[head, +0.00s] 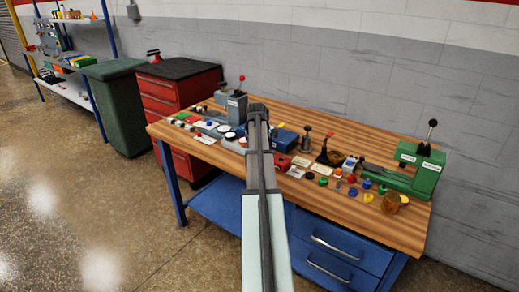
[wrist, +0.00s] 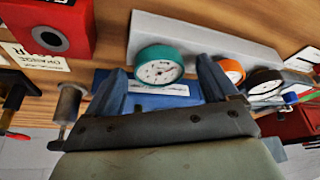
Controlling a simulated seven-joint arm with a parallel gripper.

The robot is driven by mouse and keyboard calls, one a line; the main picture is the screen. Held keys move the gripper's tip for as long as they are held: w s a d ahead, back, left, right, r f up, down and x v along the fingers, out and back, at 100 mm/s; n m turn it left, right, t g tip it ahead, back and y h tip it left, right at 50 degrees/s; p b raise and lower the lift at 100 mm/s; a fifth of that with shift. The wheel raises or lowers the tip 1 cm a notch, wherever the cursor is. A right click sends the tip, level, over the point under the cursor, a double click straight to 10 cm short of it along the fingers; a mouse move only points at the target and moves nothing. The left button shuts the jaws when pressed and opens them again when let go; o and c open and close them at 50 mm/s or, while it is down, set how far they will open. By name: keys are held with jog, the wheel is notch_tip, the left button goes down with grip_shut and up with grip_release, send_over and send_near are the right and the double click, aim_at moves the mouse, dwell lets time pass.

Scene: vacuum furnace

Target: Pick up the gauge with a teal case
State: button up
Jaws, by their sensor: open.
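The gauge with a teal case (wrist: 159,64) shows in the wrist view, its white dial facing the camera, against a long grey block (wrist: 215,45). My gripper (wrist: 162,66) is open, with one blue-grey finger on each side of the gauge in the picture. I cannot tell whether the fingers touch it or how far they are from it in depth. In the head view my arm reaches over the wooden bench (head: 290,112), and I cannot make out the teal gauge there.
An orange-cased gauge (wrist: 234,71) and a dark-cased gauge (wrist: 265,83) sit close to the right finger in the wrist view. A blue labelled block (wrist: 150,101) lies behind the jaws, and a red block (wrist: 55,28) stands at upper left. A green machine (head: 417,172) occupies the bench's right end.

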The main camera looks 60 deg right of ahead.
jog(key=c, duration=1.2)
notch_tip(320, 180, up, 9)
jog(key=shift+f, duration=0.15)
jog(key=w+d, duration=0.2)
jog(key=d, duration=0.1)
jog(key=w+d+f, duration=0.1)
jog(key=w+d, duration=0.1)
jog(key=d, duration=0.1)
jog(key=w+d+f, duration=0.1)
jog(key=w+d, duration=0.1)
jog(key=d, duration=0.2)
jog(key=shift+w, duration=0.4)
jog(key=shift+n+t, duration=0.3)
jog(key=shift+n, duration=0.6)
jog(key=w+d, duration=0.4)
jog(key=shift+w+f, duration=0.15)
jog(key=shift+w, duration=0.1)
jog(key=shift+w+d+r+n+t+y, duration=0.15)
jog(key=shift+w+d+n+t+y, duration=0.25)
jog(key=shift+w+n, duration=0.6)
jog(key=shift+w+d+r+n+t+y, duration=0.15)
jog(key=shift+w+n+y, duration=0.35)
jog(key=shift+n, duration=0.9)
jog(key=shift+w+d+r+n+t+y, duration=0.1)
jog(key=shift+w+d+n+t+y, duration=0.25)
jog(key=shift+w+n, duration=0.65)
